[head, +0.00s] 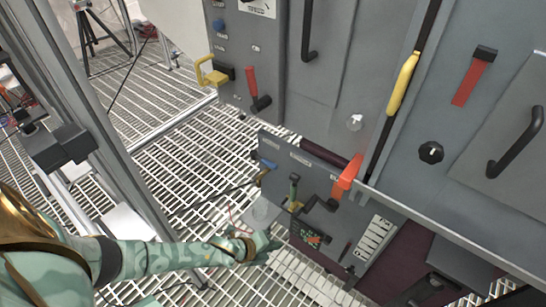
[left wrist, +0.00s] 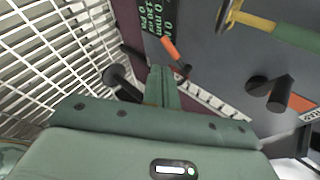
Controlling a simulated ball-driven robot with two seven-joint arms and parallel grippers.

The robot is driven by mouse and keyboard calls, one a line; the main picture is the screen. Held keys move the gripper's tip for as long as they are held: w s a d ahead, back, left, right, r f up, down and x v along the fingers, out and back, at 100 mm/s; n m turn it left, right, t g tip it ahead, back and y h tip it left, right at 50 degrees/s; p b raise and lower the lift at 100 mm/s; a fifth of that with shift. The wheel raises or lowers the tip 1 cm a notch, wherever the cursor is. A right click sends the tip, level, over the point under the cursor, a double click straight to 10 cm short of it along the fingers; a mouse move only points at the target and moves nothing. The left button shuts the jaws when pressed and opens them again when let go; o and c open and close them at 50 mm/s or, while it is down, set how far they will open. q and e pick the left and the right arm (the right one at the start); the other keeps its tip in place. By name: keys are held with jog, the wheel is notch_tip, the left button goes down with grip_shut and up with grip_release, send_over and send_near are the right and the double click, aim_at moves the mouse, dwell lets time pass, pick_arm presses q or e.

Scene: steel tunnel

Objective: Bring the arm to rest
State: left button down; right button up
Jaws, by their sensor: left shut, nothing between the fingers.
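My left arm reaches in from the lower left of the head view. Its green gripper (head: 268,244) hangs over the grating, just left of the low grey control panel (head: 318,187). In the left wrist view its fingers (left wrist: 161,84) are closed together with nothing between them, and the panel face lies beyond them. I cannot tell the exact gap between fingers and panel, but no grip on any control shows. My right gripper is in neither view.
Tall grey cabinets (head: 400,90) with handles stand behind. A metal upright (head: 95,110) stands left. Open white grating (head: 180,100) lies between.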

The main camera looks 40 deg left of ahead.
pick_arm(q)
jog(key=shift+s+a+r, duration=0.1)
jog(key=shift+s, duration=0.05)
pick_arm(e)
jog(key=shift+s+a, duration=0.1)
